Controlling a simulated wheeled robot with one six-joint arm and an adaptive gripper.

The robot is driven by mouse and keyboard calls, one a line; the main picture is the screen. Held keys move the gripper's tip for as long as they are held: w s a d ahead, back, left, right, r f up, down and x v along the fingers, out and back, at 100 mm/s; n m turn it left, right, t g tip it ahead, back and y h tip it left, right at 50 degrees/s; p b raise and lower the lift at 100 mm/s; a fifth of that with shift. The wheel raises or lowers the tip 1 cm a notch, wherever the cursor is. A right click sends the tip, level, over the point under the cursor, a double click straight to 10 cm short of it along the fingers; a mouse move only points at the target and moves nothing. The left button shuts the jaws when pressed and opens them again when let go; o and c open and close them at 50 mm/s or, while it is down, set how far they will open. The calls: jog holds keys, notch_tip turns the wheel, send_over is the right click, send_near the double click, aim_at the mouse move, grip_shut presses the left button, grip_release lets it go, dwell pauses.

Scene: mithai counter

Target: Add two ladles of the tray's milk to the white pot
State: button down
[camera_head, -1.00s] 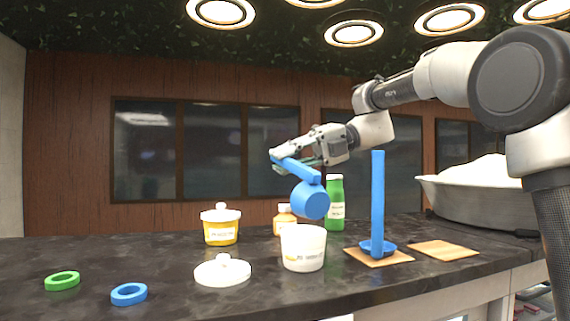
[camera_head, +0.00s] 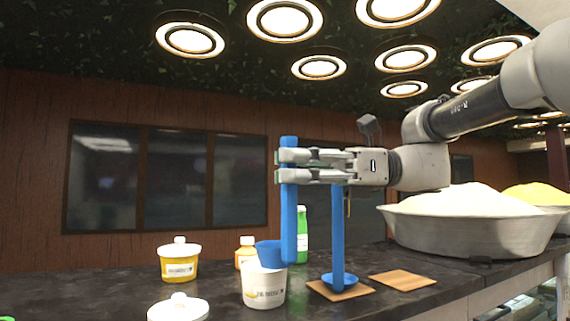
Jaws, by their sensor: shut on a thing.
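My gripper (camera_head: 287,165) is shut on the handle of a blue ladle (camera_head: 289,215), which hangs upright. The ladle's blue cup (camera_head: 268,252) is at the mouth of the white pot (camera_head: 264,290); whether it is above or partly inside the rim, I cannot tell. The pot stands open on the dark counter with a label on its front. The inside of the pot and of the cup is hidden. A wide metal tray (camera_head: 440,232) at the right holds a white heap (camera_head: 455,198).
A second blue ladle (camera_head: 338,250) stands upright on a wooden board (camera_head: 350,293), close right of the pot. An empty board (camera_head: 403,280) lies beside it. A yellow heap (camera_head: 537,194) is behind.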

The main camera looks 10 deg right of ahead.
dwell(0.3)
jog(key=shift+r, duration=2)
jog(key=shift+s, duration=0.15)
